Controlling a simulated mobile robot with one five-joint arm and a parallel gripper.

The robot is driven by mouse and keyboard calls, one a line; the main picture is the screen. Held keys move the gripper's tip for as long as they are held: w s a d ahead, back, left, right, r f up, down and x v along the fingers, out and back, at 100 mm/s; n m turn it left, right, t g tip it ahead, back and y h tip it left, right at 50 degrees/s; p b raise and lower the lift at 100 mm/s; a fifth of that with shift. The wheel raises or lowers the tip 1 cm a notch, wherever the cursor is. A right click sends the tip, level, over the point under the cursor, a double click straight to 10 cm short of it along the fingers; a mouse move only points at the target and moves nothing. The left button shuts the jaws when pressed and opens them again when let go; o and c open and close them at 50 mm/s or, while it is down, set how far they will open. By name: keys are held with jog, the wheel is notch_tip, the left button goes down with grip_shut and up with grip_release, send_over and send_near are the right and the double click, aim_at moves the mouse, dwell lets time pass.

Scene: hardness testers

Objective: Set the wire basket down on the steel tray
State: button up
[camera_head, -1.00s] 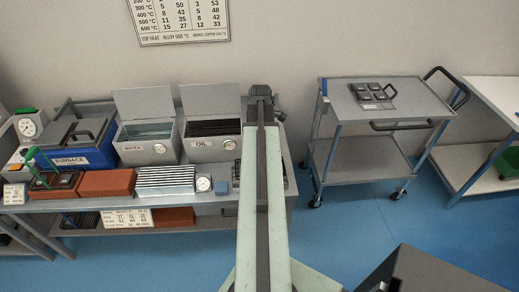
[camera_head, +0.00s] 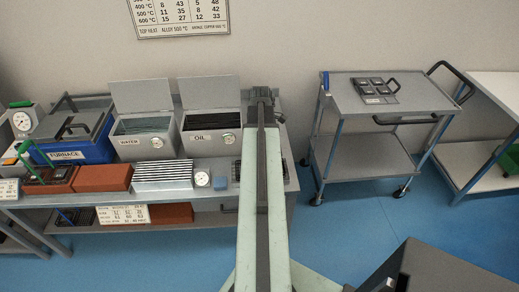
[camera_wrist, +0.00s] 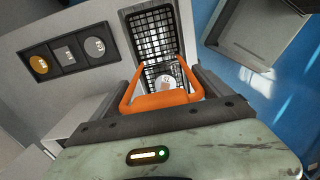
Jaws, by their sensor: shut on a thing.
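A black wire basket (camera_wrist: 152,33) with an orange handle shows at the top middle of the wrist view. My gripper (camera_wrist: 163,100) is shut on the orange handle, with its dark fingers on both sides. A pale round disc shows within the mesh. In the head view my arm runs out over the right end of the bench, and I cannot make out the gripper or the basket there. I cannot clearly identify the steel tray in either view.
The oil tank (camera_head: 208,148) and water tank (camera_head: 143,138) stand open left of my arm, with a finned block (camera_head: 164,176) in front. A wheeled cart (camera_head: 345,103) stands right, beyond a floor gap. A grey rimmed surface (camera_wrist: 268,32) shows at the wrist view's upper right.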

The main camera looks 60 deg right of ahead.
jog(key=shift+f, duration=0.1)
jog(key=o, duration=1.8)
jog(key=shift+o, duration=0.2)
notch_tip(320, 180, up, 8)
jog(key=p, duration=0.8)
